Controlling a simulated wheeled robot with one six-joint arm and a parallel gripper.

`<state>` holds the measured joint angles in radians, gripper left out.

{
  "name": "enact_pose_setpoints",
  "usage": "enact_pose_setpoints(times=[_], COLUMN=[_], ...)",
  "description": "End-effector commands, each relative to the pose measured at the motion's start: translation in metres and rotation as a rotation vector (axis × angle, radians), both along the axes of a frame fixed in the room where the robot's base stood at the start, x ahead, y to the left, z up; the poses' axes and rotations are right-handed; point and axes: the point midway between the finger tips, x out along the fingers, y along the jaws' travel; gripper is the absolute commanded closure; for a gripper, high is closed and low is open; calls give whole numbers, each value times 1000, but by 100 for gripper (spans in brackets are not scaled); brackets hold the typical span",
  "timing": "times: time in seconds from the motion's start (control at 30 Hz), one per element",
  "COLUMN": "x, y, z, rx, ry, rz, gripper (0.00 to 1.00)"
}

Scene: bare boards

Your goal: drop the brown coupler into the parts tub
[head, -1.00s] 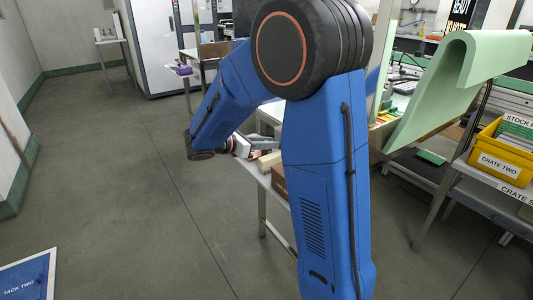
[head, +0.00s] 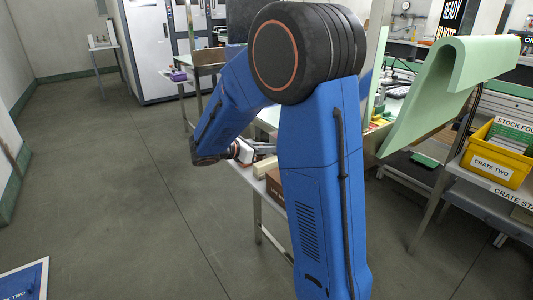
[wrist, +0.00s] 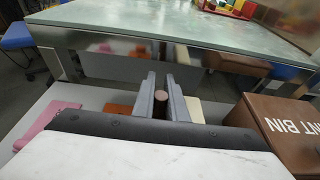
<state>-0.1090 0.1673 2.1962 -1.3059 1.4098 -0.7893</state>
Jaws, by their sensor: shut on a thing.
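The brown coupler (wrist: 161,98) is a small dark brown cylinder, seen nearly end-on in the wrist view. My gripper (wrist: 162,84) is shut on it, with one grey finger on each side. In the head view my gripper (head: 263,149) shows beside the blue arm, over the low shelf or table, and the coupler is not clear there. I cannot pick out a parts tub for certain in either view.
A brown bin (wrist: 278,128) lettered "NT BIN" stands right of my gripper. A pink item (wrist: 50,122), an orange block (wrist: 118,110) and a cream block (wrist: 194,110) lie nearby. A grey-green tabletop (wrist: 190,25) lies ahead.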

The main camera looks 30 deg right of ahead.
Motion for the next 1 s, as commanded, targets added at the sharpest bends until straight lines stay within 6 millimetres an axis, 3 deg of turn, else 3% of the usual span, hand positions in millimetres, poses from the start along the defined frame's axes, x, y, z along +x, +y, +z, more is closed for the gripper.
enact_pose_setpoints(times=[0.5,0.7,1.0], x=[0,0,7], y=[0,0,7], z=[83,95,94], rx=[0,0,-1], ry=[-4,-1,0], rz=[0,0,25], gripper=[100,100,100])
